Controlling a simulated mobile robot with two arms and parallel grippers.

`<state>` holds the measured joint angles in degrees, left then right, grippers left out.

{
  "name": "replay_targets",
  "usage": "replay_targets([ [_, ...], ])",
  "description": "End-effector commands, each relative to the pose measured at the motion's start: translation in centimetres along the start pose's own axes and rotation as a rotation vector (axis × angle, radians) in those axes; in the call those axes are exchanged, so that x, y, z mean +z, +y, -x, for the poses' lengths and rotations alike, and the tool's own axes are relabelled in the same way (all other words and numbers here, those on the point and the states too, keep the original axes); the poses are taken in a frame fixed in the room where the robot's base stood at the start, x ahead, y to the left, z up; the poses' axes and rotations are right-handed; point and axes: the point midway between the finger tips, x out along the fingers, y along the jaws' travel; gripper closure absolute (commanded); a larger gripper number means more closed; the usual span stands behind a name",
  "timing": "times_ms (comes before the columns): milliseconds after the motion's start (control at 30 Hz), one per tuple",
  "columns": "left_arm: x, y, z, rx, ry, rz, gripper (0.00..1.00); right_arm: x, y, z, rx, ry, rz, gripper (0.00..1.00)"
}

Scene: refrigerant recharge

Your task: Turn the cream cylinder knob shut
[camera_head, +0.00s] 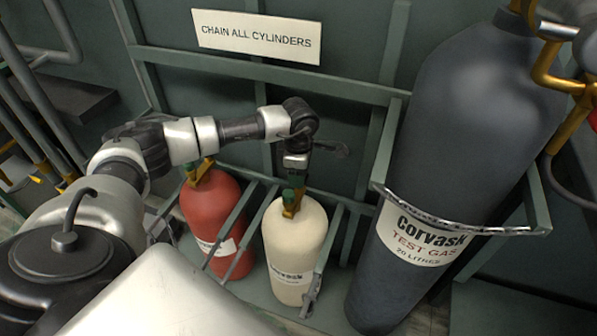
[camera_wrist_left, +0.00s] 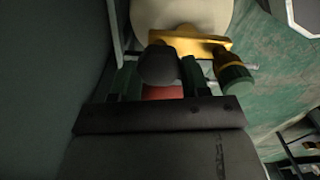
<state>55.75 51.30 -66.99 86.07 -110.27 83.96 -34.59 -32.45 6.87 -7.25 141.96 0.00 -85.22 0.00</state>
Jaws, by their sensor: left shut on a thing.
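The cream cylinder (camera_head: 294,240) stands upright in a rack in the middle of the head view, with a brass-yellow valve (camera_head: 291,209) on top. My left gripper (camera_head: 293,188) comes down from above onto this valve. In the left wrist view, the yellow valve (camera_wrist_left: 205,43) shows below the cream cylinder (camera_wrist_left: 185,14). A dark rounded knob (camera_wrist_left: 158,65) sits between the fingers of my left gripper (camera_wrist_left: 158,80), which is shut on it. A green ribbed cap (camera_wrist_left: 234,76) sticks out on the valve's right side. The fingertips' contact is partly hidden. My right gripper is not in view.
A red cylinder (camera_head: 212,215) stands just left of the cream one. A large dark grey cylinder (camera_head: 475,120) stands to the right behind a chain (camera_head: 450,226). Rack bars (camera_head: 328,240) flank the cream cylinder. A green panelled wall with a sign (camera_head: 256,37) is behind.

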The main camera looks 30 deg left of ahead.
Motion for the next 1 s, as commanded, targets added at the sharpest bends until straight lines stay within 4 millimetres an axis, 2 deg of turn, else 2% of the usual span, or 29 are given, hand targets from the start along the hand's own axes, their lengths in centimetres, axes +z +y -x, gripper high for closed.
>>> replay_targets([
  [167, 0.0, 0.1, 0.2, 0.004, -0.001, -0.002, 0.78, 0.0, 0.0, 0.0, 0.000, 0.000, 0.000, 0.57],
  [200, 0.0, 0.1, 0.2, 0.004, -0.001, -0.002, 0.53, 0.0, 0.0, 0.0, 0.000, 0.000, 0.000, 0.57],
  [367, 0.0, 0.1, 0.1, 0.003, 0.000, -0.001, 0.29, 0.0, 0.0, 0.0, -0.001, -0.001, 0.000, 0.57],
  [600, 0.0, 0.0, 0.1, 0.002, 0.000, 0.000, 0.29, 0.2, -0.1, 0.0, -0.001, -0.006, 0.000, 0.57],
  [733, 0.0, 0.1, 0.8, 0.003, -0.001, 0.000, 0.29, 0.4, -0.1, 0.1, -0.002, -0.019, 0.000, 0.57],
  [900, 0.0, 0.1, 3.7, 0.005, -0.001, 0.001, 0.29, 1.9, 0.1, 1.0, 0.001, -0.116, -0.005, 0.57],
  [1000, 0.0, 0.1, 5.8, 0.005, -0.001, 0.001, 0.29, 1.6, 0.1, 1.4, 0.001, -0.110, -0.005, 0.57],
])
